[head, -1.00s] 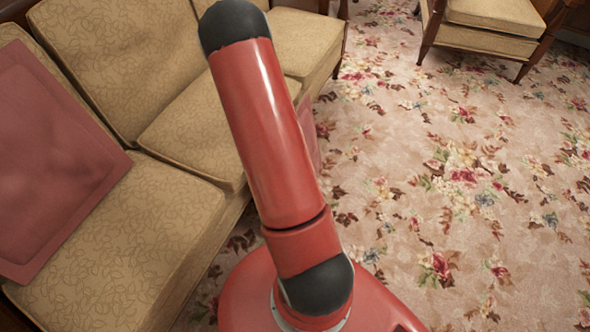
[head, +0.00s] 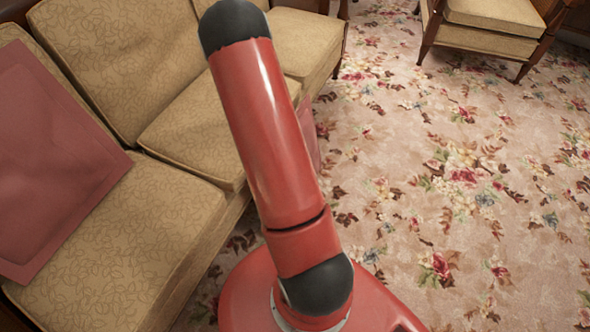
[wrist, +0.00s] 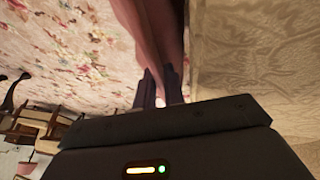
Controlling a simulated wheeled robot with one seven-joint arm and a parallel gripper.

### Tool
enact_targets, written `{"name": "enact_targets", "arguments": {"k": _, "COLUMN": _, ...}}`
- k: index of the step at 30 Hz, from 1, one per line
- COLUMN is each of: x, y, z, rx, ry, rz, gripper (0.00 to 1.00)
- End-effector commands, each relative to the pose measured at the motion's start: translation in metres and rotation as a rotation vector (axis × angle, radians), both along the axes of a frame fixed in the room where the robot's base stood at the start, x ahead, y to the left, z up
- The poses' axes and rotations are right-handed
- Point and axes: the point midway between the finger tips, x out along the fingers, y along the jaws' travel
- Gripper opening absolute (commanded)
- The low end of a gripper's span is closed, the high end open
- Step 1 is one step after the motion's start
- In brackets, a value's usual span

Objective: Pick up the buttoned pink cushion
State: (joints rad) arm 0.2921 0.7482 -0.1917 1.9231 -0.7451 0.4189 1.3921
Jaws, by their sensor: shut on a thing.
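In the wrist view, my gripper (wrist: 160,84) is shut on a pink cushion (wrist: 152,30), which hangs edge-on between the fingers. It is beside the tan sofa fabric and above the floral carpet. In the head view, only a narrow pink strip of this cushion (head: 309,132) shows to the right of my arm. My arm hides the rest of it and my gripper. No buttons can be made out on it from these angles.
Another pink cushion (head: 50,160) with a flat border leans on the left of the tan sofa (head: 130,250). A wooden-framed armchair (head: 480,45) stands at the back right. The floral carpet (head: 450,200) is clear on the right.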

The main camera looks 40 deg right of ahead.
Motion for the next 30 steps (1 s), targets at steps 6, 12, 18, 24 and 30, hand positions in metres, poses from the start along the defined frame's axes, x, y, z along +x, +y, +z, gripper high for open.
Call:
{"name": "enact_targets", "arguments": {"k": 6, "x": -0.002, "y": 0.001, "z": -0.002, "rx": 0.002, "ry": 0.004, "rz": -0.001, "gripper": 0.00}}
{"name": "enact_targets", "arguments": {"k": 12, "x": -0.002, "y": 0.001, "z": 0.001, "rx": 0.002, "ry": 0.005, "rz": 0.000, "gripper": 0.00}}
{"name": "enact_targets", "arguments": {"k": 18, "x": -0.017, "y": -0.006, "z": 0.017, "rx": 0.000, "ry": 0.000, "rz": -0.003, "gripper": 0.00}}
{"name": "enact_targets", "arguments": {"k": 24, "x": -0.051, "y": -0.021, "z": 0.036, "rx": -0.001, "ry": -0.001, "rz": -0.005, "gripper": 0.00}}
{"name": "enact_targets", "arguments": {"k": 30, "x": -0.092, "y": -0.038, "z": 0.059, "rx": -0.001, "ry": -0.002, "rz": -0.006, "gripper": 0.00}}
